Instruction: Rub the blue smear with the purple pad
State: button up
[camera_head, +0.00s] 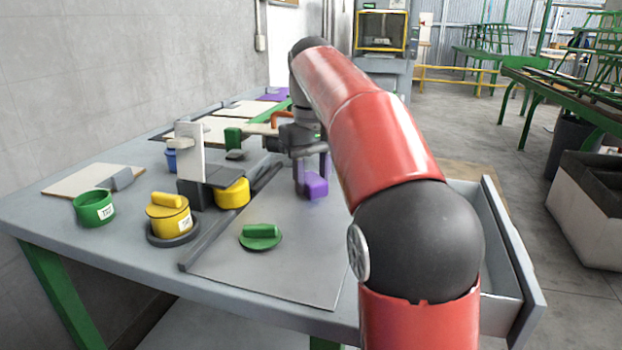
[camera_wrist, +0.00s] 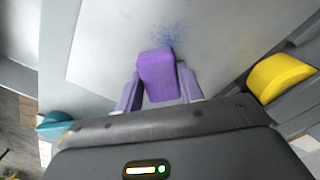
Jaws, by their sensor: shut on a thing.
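The purple pad (camera_head: 316,187) is held between the fingers of my gripper (camera_head: 312,176), low over the grey panel (camera_head: 290,262) on the table. In the wrist view the pad (camera_wrist: 157,74) sits between both fingers of my gripper (camera_wrist: 160,86), which is shut on it. The blue smear (camera_wrist: 178,38) is a speckled patch on the pale panel, just beyond the pad's far edge in the wrist view. I cannot tell whether the pad touches the panel. The smear does not show clearly in the head view.
A green pad with a handle (camera_head: 261,236) lies on the panel's near part. Yellow pieces (camera_head: 169,214) and a green tub (camera_head: 94,207) stand to the left. A grey rail (camera_head: 226,222) borders the panel's left side. An open drawer (camera_head: 505,262) is at the right.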

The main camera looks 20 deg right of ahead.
aim_at(334, 196)
jog(key=shift+s+d, duration=0.6)
jog(key=shift+d, duration=0.3)
jog(key=shift+s+d, duration=0.55)
jog(key=shift+d, duration=0.35)
jog(key=shift+s+d+f, duration=0.1)
jog(key=shift+s+d, duration=0.35)
jog(key=shift+d, duration=0.2)
jog(key=shift+s+d+f, duration=0.1)
jog(key=shift+s+d, duration=0.35)
jog(key=shift+d, duration=0.2)
jog(key=shift+r, duration=3.1)
